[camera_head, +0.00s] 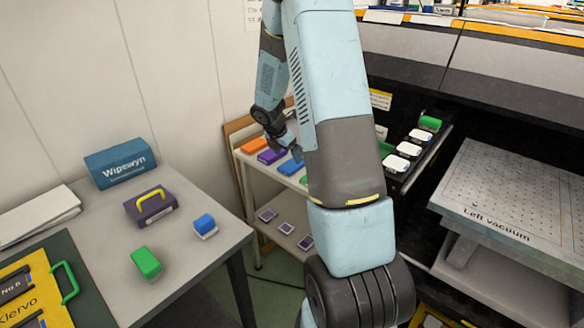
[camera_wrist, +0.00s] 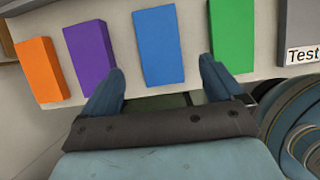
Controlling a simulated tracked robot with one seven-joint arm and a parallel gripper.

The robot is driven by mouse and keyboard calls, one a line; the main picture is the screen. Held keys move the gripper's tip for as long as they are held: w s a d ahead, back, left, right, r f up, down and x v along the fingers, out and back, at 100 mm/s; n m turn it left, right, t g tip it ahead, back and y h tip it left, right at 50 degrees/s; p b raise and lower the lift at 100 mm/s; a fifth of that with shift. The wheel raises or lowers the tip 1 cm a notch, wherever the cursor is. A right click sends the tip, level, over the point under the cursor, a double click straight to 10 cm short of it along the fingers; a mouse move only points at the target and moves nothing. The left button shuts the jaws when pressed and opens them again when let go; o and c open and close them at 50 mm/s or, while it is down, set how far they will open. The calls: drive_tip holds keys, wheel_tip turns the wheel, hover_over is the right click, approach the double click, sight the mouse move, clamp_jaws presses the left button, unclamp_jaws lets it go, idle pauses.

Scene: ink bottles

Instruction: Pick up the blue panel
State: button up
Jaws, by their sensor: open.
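The blue panel (camera_wrist: 158,46) lies on a pale shelf, between a purple panel (camera_wrist: 89,55) and a green panel (camera_wrist: 231,36) in the wrist view. In the head view the blue panel (camera_head: 290,167) is on the white shelf unit behind my arm. My gripper (camera_wrist: 158,72) is open and empty. Its two fingers point toward the blue panel, one to each side of its near end; I cannot tell the remaining gap. In the head view my gripper (camera_head: 291,149) is small, just above the panel and partly hidden by my arm.
An orange panel (camera_wrist: 42,68) lies left of the purple one. A "Test" label (camera_wrist: 303,54) is at the right. The shelf unit's lower level holds small dark pieces (camera_head: 267,215). A table with a blue Wipewyn box (camera_head: 120,163) stands left; a "Left vacuum" platform (camera_head: 500,229) stands right.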

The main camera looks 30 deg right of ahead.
sight(292, 164)
drive_tip(key=shift+x, duration=2.8)
drive_tip(key=shift+d, duration=0.15)
drive_tip(key=shift+c, duration=0.4)
drive_tip(key=c, duration=1.1)
